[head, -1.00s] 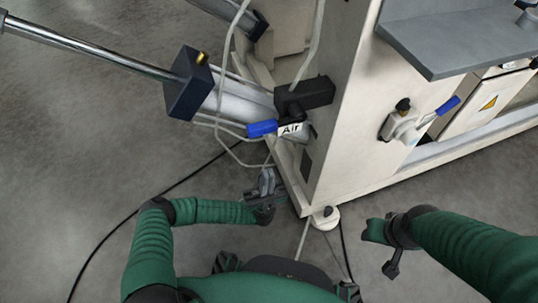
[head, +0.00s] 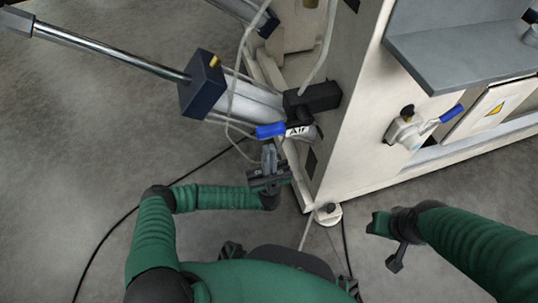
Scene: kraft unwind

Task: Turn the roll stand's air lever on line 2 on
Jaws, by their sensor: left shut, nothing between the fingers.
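A valve with a blue lever handle (head: 270,130) and a white "Air" label (head: 299,130) sits at the lower end of the cylinder, by the cream stand's corner. The handle points left. My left gripper (head: 269,150) is shut and empty just below the handle, its fingers pointing up toward it. I cannot tell whether they touch. A second blue lever (head: 451,113) is on a grey valve (head: 404,131) on the stand's side, pointing up and right. My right gripper (head: 396,262) is low at the right, away from both levers; its fingers are unclear.
The cream stand (head: 355,140) fills the upper right, with a grey shelf (head: 455,50) jutting out. Pale hoses (head: 238,70) hang around the cylinder (head: 245,100). A black cable (head: 112,232) crosses the floor at left. A levelling foot (head: 327,214) stands at the stand's corner.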

